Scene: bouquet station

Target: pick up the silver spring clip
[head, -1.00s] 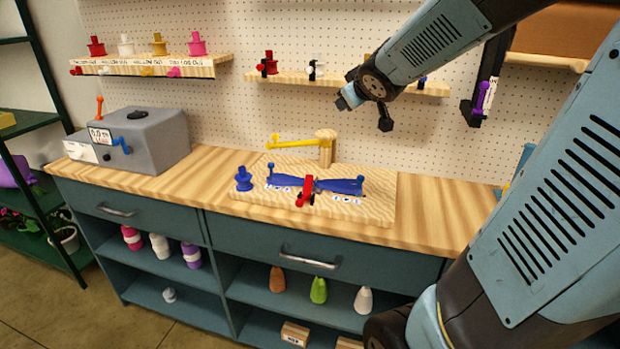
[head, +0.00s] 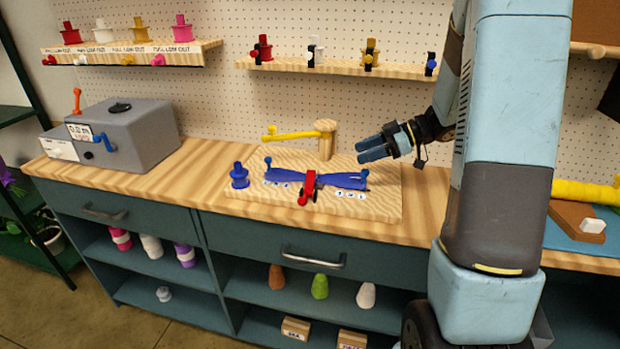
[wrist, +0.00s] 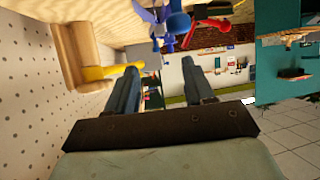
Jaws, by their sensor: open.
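I cannot pick out a silver spring clip for certain. A small pale grey item (head: 164,294) sits in the lower left cubby, and a white-and-black item (head: 316,52) stands on the wall shelf; both are too small to tell. A red clip-like piece (head: 308,187) lies across the middle of a blue ribbon bow (head: 342,180) on the wooden board. My gripper (head: 366,150) is above the right part of the board, pointing left. In the wrist view, its fingers (wrist: 158,75) are apart with nothing held between them.
A wooden post with a yellow arm (head: 292,135) stands at the board's back, close left of my gripper. A blue spool (head: 239,176) is on the board's left. A grey box machine (head: 125,135) stands at the counter's left end. Yellow rolls (head: 585,192) lie at the right.

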